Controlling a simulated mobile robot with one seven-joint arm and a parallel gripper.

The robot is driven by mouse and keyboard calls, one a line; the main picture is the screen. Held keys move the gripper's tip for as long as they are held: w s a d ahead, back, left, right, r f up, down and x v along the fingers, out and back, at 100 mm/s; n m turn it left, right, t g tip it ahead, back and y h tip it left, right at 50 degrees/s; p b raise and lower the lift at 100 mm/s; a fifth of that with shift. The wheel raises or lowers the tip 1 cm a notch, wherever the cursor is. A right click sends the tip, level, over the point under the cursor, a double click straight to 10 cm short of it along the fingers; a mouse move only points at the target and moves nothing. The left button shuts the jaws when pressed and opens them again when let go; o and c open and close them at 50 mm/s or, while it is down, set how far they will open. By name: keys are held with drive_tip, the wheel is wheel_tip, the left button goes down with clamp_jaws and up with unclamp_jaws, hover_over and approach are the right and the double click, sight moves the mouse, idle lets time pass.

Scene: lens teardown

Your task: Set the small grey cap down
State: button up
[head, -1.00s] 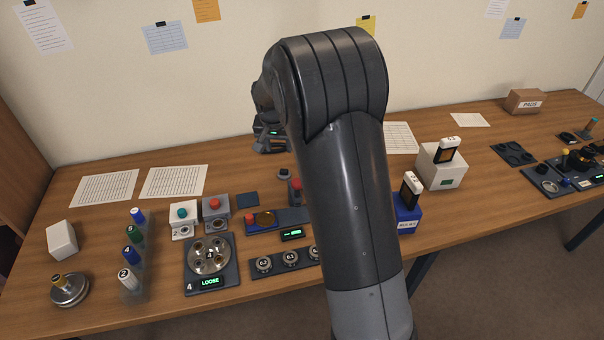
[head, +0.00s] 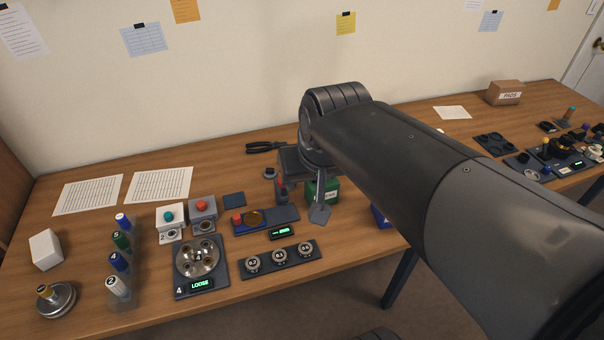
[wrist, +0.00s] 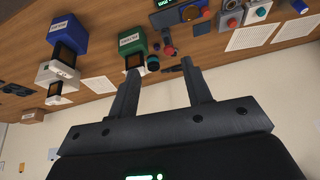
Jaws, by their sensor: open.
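My gripper (wrist: 160,68) is open in the wrist view, with its two dark fingers apart and nothing seen held between them. In the head view my arm reaches over the table, and a grey finger (head: 320,212) shows in front of the green box (head: 329,188). A small grey round piece (head: 270,173) lies on the table left of the gripper, behind a red-topped part (head: 282,186). It may be the small grey cap, but it is too small to tell. My arm hides part of the table.
Pliers (head: 265,147) lie near the wall. Wood around the pliers is clear.

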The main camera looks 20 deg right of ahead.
drive_tip(key=shift+n, duration=0.4)
drive_tip(key=s, duration=0.3)
drive_tip(key=s+f, duration=0.1)
drive_tip(key=s, duration=0.1)
drive_tip(key=shift+s+f, duration=0.1)
drive_tip(key=shift+s, duration=0.3)
idle(0.5)
